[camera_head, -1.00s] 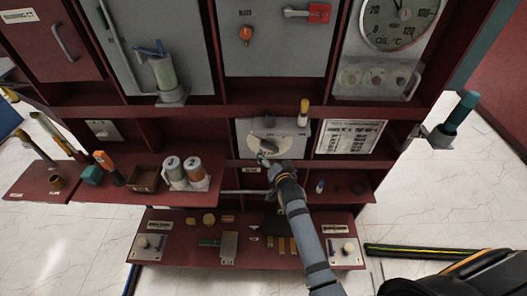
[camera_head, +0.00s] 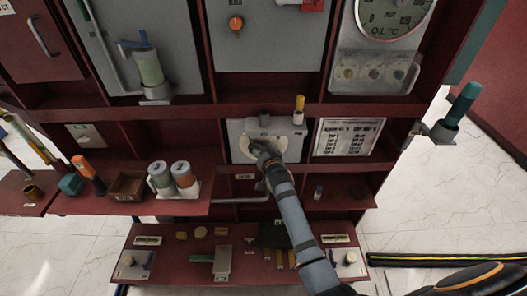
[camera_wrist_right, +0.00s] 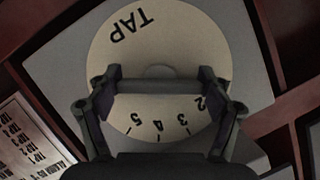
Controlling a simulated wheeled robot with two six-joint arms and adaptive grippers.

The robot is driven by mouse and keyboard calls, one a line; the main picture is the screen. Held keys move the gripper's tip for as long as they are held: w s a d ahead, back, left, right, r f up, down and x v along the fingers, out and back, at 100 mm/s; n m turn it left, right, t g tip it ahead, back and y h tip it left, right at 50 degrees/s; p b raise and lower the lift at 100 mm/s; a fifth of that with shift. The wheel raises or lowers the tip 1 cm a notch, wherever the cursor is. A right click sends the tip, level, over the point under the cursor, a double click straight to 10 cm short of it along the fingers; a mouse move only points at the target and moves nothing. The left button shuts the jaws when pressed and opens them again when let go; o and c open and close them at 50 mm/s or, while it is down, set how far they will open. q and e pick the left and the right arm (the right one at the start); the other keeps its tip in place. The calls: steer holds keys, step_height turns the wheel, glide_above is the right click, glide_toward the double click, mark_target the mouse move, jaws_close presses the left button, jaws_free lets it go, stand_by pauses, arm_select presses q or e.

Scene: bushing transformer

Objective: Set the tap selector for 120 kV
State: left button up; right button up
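The tap selector is a pale round dial (camera_wrist_right: 160,30) on a light grey box (camera_head: 238,150) in the middle shelf. In the right wrist view the dial reads "TAP" at upper left and shows the numbers 2 to 5 along its lower edge. A dark handle bar (camera_wrist_right: 158,86) crosses the dial. My right gripper (camera_head: 256,146) is at the dial. In the wrist view its fingers (camera_wrist_right: 160,88) are spread wide, one at each end of the bar; whether they press on it is unclear. The left gripper is not in view.
A printed tap chart (camera_head: 346,138) stands right of the selector box. A yellow-topped post (camera_head: 299,108) rises at the box's right side. Two canisters (camera_head: 172,180) stand on the left shelf. A lower shelf (camera_head: 180,268) holds small parts. The oil gauge (camera_head: 392,15) is above right.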

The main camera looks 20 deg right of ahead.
steer(key=c, duration=0.5)
steer(key=shift+m, duration=0.3)
steer(key=shift+m+t+y, duration=0.4)
steer(key=shift+m+y, duration=0.2)
steer(key=shift+m, duration=0.4)
steer(key=shift+m+t+y, duration=0.3)
steer(key=shift+m, duration=0.4)
steer(key=m+b, duration=0.1)
steer(key=m+t+y+b, duration=0.1)
steer(key=shift+f+m+b, duration=0.2)
steer(key=shift+m+b, duration=0.1)
steer(key=shift+b, duration=0.05)
steer(key=shift+r+m+t+b, duration=0.1)
steer(key=shift+m+t+b, duration=0.4)
steer(key=shift+m+b, duration=0.6)
steer(key=shift+r+m+b, duration=0.15)
steer(key=shift+m+b, duration=0.15)
steer(key=shift+b, duration=0.15)
steer(key=shift+a, duration=0.1)
